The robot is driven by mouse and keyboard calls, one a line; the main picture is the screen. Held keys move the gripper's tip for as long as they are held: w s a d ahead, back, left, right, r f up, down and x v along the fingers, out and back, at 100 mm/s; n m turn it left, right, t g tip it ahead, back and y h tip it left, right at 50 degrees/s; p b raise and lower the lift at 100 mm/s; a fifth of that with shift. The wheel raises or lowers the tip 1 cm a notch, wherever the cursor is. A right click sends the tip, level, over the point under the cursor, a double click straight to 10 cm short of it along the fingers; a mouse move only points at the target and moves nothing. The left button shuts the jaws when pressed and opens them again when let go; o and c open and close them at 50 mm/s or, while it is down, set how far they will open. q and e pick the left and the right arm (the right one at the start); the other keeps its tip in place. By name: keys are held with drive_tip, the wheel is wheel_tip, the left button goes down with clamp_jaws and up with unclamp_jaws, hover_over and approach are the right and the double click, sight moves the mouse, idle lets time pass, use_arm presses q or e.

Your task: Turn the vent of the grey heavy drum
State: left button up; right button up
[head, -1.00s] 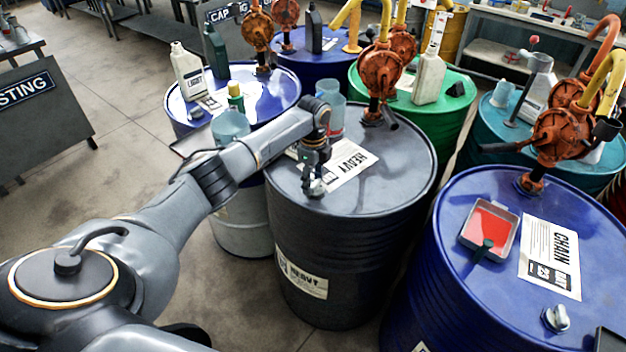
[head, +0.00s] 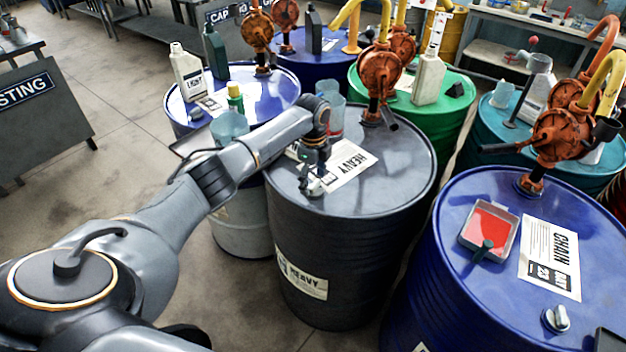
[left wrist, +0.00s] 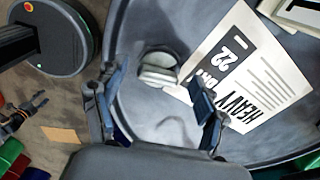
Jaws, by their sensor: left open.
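The grey heavy drum (head: 345,245) stands upright in the middle of the head view, with a HEAVY label on its side and a HEAVY sheet (head: 348,163) on its top. Its vent (head: 311,187) is a small pale metal cap near the left rim. In the left wrist view the vent (left wrist: 158,68) lies ahead of the fingertips. My left gripper (head: 313,172) points down just over the vent in the head view. Its two fingers (left wrist: 152,98) are apart, with nothing between them; contact with the vent cannot be told. My right gripper is not seen.
An orange hand pump (head: 380,75) stands on the drum's far side. A blue drum (head: 480,290) with a red tray (head: 490,230) and CHAIN sheet is close on the right. Clear containers (head: 330,112) stand behind my gripper. The floor at left is open.

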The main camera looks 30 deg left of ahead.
sight(313, 183)
use_arm(q)
wheel_tip(313, 183, up, 12)
drive_tip(key=shift+f, duration=0.25)
idle(0.6)
